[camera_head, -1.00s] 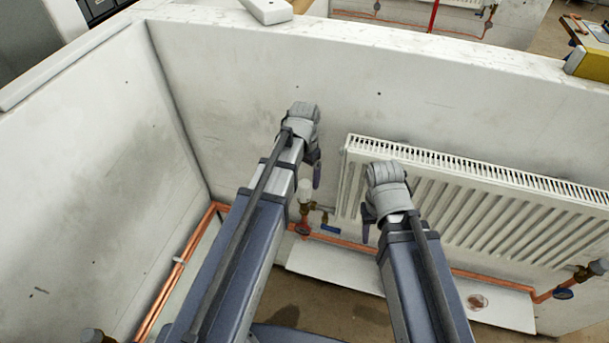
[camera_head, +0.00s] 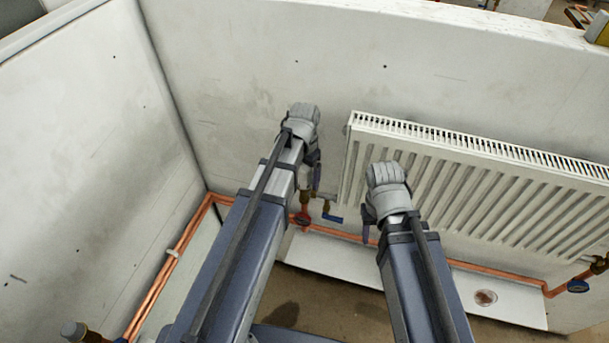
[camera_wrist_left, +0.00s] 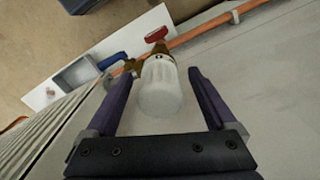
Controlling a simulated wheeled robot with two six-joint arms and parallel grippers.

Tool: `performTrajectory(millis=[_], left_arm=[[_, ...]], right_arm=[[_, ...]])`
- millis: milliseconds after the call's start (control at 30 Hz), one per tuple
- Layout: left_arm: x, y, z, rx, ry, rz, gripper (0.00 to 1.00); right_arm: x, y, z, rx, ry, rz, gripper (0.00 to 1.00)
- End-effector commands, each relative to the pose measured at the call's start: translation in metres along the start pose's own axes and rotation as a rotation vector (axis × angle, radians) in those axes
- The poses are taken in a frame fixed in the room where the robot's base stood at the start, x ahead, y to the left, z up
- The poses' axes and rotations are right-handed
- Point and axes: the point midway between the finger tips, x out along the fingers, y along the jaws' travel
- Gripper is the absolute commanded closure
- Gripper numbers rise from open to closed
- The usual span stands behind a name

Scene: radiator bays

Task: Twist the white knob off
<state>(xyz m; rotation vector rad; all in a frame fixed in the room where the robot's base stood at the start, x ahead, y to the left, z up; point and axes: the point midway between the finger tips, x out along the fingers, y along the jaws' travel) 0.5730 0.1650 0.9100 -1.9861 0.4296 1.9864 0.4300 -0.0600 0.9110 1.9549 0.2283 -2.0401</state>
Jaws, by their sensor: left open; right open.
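The white knob (camera_wrist_left: 160,88) is a ribbed cylinder on a brass valve (camera_wrist_left: 157,54), seen in the left wrist view. My left gripper (camera_wrist_left: 161,80) is open, with one purple finger on each side of the knob and visible gaps between.
A white ribbed radiator (camera_head: 480,190) hangs on the wall to the right. Copper pipes (camera_head: 165,275) run low along the walls. A red handle (camera_wrist_left: 156,34) and a blue handle (camera_wrist_left: 111,61) sit by the valve. Another pale cap (camera_head: 73,331) is at the lower left.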

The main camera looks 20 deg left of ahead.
Motion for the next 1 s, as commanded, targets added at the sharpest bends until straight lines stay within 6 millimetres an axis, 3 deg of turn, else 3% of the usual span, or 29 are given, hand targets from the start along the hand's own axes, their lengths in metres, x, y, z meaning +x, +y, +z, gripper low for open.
performTrajectory(millis=[333,1000], left_arm=[[0.0035,0.0,0.0,0.0,0.0,0.0,0.13],[0.0035,0.0,0.0,0.0,0.0,0.0,0.88]], right_arm=[[0.0034,-0.0003,-0.0002,0.0,0.0,0.0,0.5],[0.0035,-0.0003,-0.0002,0.0,0.0,0.0,0.5]])
